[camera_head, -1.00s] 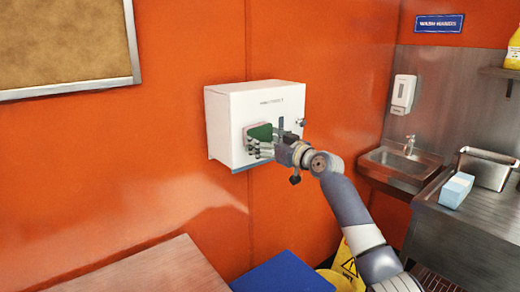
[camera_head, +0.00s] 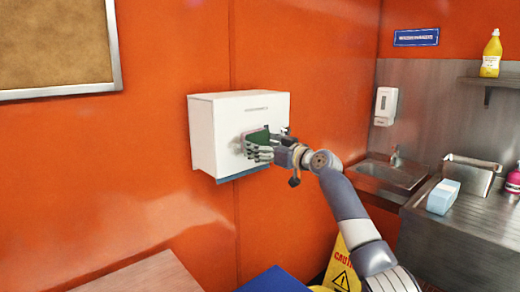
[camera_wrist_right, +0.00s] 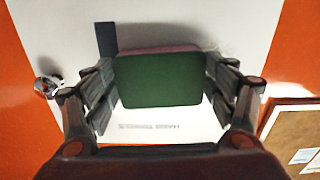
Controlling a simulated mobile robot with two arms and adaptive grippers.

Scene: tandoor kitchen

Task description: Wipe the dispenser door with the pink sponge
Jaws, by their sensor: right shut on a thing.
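The white dispenser (camera_head: 205,135) is fixed to the orange wall, and its door (camera_head: 270,112) faces me. My right gripper (camera_head: 260,150) is in front of the door and shut on the sponge (camera_head: 259,137). In the right wrist view the sponge's green face (camera_wrist_right: 158,80) is toward me, between both fingers of the right gripper (camera_wrist_right: 160,90). A pink edge (camera_wrist_right: 160,50) shows behind it, on the door side. The sponge lies against or very close to the door; contact itself is hidden. My left gripper is not in view.
A round metal knob (camera_wrist_right: 45,86) shows at the door's side. A corkboard (camera_head: 55,45) hangs at left. A yellow caution sign (camera_head: 342,268) stands below my arm.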

